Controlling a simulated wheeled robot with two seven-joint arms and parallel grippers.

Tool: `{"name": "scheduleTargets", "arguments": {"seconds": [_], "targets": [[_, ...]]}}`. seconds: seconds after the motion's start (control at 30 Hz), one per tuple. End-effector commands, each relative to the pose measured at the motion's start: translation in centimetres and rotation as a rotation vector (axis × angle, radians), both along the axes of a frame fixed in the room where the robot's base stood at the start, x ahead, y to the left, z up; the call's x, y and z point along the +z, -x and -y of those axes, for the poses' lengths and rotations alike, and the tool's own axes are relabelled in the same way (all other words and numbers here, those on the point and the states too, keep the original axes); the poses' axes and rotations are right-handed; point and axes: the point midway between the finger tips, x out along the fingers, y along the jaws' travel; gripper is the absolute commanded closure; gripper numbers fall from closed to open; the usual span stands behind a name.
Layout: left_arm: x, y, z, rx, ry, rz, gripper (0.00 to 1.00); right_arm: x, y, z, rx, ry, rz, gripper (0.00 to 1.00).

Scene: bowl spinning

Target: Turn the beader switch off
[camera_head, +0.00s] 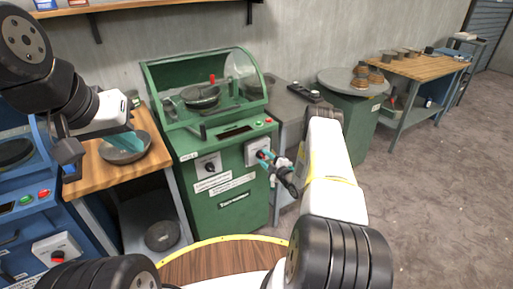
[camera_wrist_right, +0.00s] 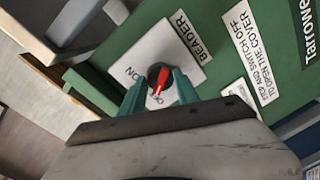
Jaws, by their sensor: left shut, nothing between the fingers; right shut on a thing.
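The beader switch is a dark round knob with a red pointer (camera_wrist_right: 160,80) on a white plate (camera_wrist_right: 171,48) marked BEADER, on the green machine (camera_head: 230,200). My right gripper (camera_wrist_right: 160,90) is shut on this knob, with one teal finger on each side. It also shows at the machine's right front in the head view (camera_head: 266,156). The red pointer's lower end lies near partly hidden letters between the fingers; ON is legible to the left.
Another switch (camera_head: 207,167) is on the machine's left front. A dark bowl (camera_head: 200,96) sits inside under the raised clear cover (camera_head: 243,75). Open floor (camera_head: 430,180) lies right.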

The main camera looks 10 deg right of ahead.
Motion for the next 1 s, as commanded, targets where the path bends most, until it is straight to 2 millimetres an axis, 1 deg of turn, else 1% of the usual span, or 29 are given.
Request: {"name": "scheduleTargets", "arguments": {"seconds": [0.2,0.4,0.63,1.0], "targets": [[0.0,0.0,0.0,0.0,0.0,0.0,1.0,-0.09,0.06,-0.06,0.002,0.137,0.047,1.0],[0.0,0.0,0.0,0.0,0.0,0.0,1.0,-0.09,0.08,-0.02,0.001,0.217,0.076,1.0],[0.0,0.0,0.0,0.0,0.0,0.0,1.0,-0.08,0.09,-0.01,0.0,0.256,0.091,1.0],[0.0,0.0,0.0,0.0,0.0,0.0,1.0,-0.11,0.09,-0.03,0.0,0.262,0.092,1.0]]}}
